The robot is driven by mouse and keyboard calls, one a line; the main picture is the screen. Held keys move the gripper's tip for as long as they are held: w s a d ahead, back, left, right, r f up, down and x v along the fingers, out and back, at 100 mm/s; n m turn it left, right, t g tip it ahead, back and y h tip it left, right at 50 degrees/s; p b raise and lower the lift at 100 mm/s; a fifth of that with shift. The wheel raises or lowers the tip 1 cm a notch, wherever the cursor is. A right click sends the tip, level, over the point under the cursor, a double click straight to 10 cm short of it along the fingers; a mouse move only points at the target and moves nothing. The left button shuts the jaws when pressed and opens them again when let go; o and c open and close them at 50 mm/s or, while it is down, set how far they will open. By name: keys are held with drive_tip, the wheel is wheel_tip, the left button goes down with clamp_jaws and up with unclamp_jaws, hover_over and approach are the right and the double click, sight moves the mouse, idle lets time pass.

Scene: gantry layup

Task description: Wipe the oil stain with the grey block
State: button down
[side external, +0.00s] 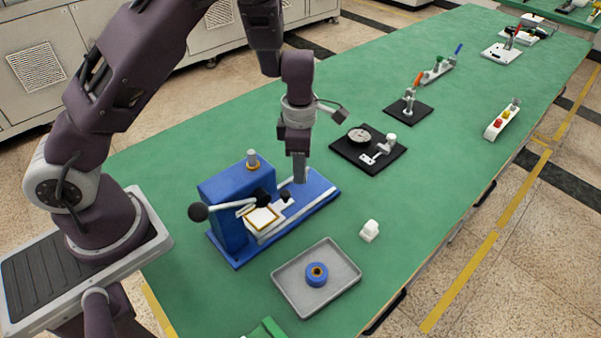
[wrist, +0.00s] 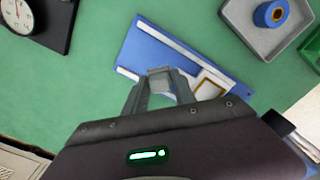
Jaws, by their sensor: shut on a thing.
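My gripper (side external: 299,172) points down at the far end of the blue press base (side external: 318,197). In the wrist view my gripper (wrist: 160,82) has its fingers closed on a small light grey block (wrist: 161,86), mostly covered by the fingers. In the side view the block cannot be told apart from the fingertips. The blue base also shows beneath in the wrist view (wrist: 143,48). I cannot tell whether the block touches it. No oil stain can be made out in either view.
The blue press (side external: 222,204) has a black-knobbed lever on its left. A grey tray (side external: 290,284) holds a blue ring (side external: 317,274). A white block (side external: 369,231) lies nearby. A black plate with a dial gauge (side external: 361,136) stands behind right. Green table surface is clear between them.

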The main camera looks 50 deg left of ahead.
drive_tip(key=shift+r, duration=1.3)
